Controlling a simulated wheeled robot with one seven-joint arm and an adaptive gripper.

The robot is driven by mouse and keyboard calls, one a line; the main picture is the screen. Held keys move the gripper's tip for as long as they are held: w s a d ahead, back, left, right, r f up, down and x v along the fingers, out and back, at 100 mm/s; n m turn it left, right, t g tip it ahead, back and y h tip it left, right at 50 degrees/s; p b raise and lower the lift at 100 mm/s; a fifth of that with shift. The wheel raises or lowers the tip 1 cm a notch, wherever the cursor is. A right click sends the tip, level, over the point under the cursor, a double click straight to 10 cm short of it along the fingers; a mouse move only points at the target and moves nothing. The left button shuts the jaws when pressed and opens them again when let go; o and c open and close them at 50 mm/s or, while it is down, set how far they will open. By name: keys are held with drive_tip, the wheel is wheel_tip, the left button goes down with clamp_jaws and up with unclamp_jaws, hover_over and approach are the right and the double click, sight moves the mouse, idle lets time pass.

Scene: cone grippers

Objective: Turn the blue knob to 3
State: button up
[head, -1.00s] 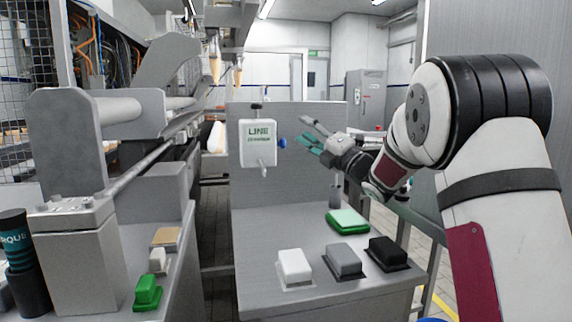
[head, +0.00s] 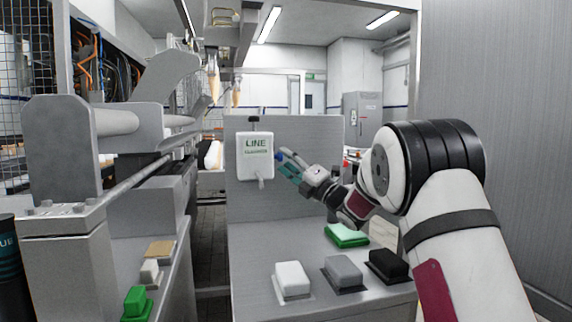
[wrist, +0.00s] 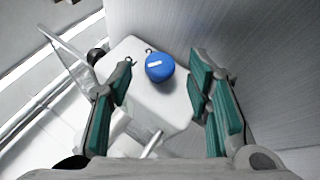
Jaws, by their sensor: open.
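The blue knob (wrist: 159,67) is on the side of a white box in the wrist view, with a short white mark on its face. No numbers can be read around it. In the head view the knob (head: 279,155) shows as a small blue spot at the right side of the white box (head: 256,158), which is labelled LINE and mounted on a grey upright panel. My gripper (head: 287,164) is beside the knob in the head view. In the wrist view my gripper (wrist: 160,85) has its teal-padded fingers apart, with the knob between and beyond them. Contact is not visible.
Below, the grey bench carries a green pad (head: 346,235), a white block (head: 292,280), a grey block (head: 344,272) and a black block (head: 388,265). A grey metal machine (head: 70,180) stands on the left. A grey wall (head: 495,130) rises on the right.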

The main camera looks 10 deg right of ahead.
drive_tip(key=shift+w+a+r, duration=0.25)
drive_tip(key=shift+w, duration=0.1)
clamp_jaws()
